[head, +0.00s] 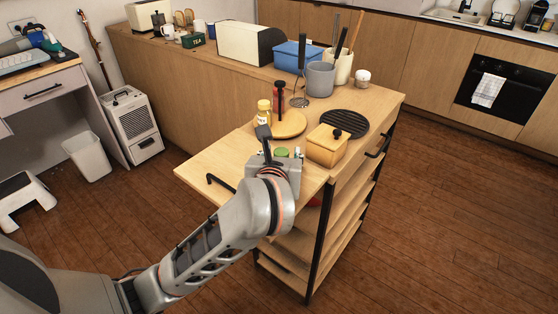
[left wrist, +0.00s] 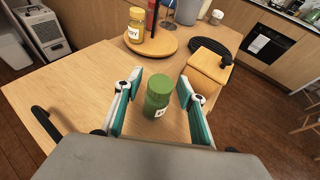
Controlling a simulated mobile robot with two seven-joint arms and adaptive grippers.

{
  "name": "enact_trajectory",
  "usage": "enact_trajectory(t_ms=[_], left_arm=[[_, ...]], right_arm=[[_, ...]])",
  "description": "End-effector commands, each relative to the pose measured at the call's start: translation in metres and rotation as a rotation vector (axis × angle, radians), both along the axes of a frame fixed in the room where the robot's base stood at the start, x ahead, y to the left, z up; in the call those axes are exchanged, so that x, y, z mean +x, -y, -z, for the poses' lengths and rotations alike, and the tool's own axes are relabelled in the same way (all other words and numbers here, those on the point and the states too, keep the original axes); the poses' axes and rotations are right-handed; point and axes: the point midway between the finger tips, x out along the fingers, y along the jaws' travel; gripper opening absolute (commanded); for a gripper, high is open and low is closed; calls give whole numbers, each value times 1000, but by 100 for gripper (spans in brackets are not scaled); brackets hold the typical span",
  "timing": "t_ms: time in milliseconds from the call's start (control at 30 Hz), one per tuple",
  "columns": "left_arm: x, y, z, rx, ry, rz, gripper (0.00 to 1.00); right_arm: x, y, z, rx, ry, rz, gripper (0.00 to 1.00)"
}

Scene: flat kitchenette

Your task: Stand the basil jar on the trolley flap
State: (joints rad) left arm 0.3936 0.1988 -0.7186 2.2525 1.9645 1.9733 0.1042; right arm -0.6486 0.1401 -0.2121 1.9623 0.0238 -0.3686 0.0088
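The basil jar, a green jar with a green lid and a pale label (left wrist: 157,97), is upright between the fingers of my left gripper (left wrist: 159,92) in the left wrist view. The fingers are apart, with a gap on each side of the jar. In the head view only the green lid (head: 281,152) shows past my left gripper (head: 273,155). The trolley flap (head: 208,168) is the light wood panel at the trolley's near left. The jar is over the flap and seems to stand on it; its base is partly hidden. My right gripper is not in view.
A wooden box (head: 326,148) and black round mat (head: 345,123) are to the right. The flap's left part is bare.

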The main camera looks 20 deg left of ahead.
Motion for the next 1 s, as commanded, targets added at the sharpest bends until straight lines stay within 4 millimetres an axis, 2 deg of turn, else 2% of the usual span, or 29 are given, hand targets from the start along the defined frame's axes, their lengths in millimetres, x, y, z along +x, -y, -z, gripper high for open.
enact_trajectory(t_ms=[500, 700, 1000], left_arm=[[-88, 19, -37, -8, -2, 2, 40], [-104, 21, -44, -3, 0, 2, 40], [-107, 22, -44, -1, -1, 2, 40]], right_arm=[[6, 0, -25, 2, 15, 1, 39], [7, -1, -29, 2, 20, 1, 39], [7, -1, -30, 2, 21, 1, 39]])
